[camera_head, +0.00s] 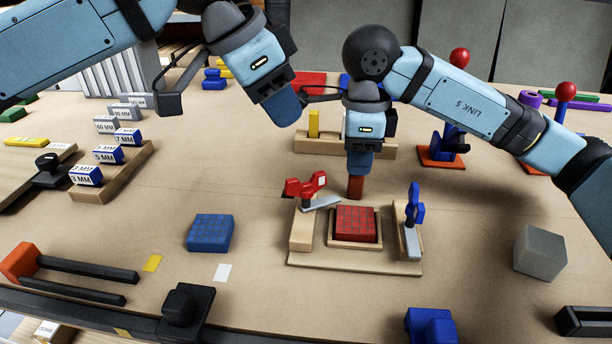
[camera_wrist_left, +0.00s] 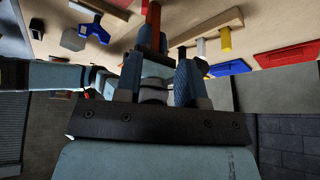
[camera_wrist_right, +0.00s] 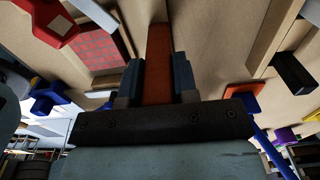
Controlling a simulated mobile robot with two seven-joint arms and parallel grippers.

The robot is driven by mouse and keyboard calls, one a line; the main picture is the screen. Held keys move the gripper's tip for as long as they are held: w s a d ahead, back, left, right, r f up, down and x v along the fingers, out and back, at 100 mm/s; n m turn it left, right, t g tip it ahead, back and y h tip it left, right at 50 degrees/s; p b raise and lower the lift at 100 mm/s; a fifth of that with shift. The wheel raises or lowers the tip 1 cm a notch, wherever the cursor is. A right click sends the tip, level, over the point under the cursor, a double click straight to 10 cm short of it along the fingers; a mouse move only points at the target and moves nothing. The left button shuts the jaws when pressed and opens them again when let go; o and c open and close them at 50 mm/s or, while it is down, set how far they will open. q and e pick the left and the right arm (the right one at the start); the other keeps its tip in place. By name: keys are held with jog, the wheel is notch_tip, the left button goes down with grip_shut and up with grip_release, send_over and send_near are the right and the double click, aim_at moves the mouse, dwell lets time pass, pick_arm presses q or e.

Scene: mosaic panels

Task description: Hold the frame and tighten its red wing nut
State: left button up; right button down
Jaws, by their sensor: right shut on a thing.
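A wooden frame (camera_head: 340,262) sits on the table with a red tiled panel (camera_head: 357,224) in its middle; the panel also shows in the right wrist view (camera_wrist_right: 97,48). The red wing nut (camera_head: 305,186) stands on the frame's left post, over a grey clamp strip. A blue wing nut (camera_head: 414,206) stands on the right post. My right gripper (camera_head: 359,165) is shut on a red-brown bar (camera_wrist_right: 158,62), just behind the panel. My left gripper (camera_head: 284,112) is above and behind the red wing nut, apart from it; its fingers (camera_wrist_left: 165,80) are spread with nothing between them.
A blue tiled block (camera_head: 210,232) lies left of the frame and a grey cube (camera_head: 540,252) right. A wooden holder (camera_head: 330,143) with a yellow block is behind. Labelled blocks (camera_head: 108,154) stand at left. Red-knobbed posts (camera_head: 459,56) are at back right. Table left of the frame is mostly clear.

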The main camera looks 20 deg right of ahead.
aim_at(305, 176)
pick_arm(q)
jog(key=shift+g+y, duration=0.4)
jog(key=shift+y, duration=0.1)
jog(key=x, duration=0.4)
jog(key=s+a+x, duration=0.1)
jog(key=x, duration=0.7)
jog(key=shift+s+a+f, duration=0.1)
jog(key=shift+s+f, duration=0.2)
jog(key=shift+f, duration=0.15)
grip_shut()
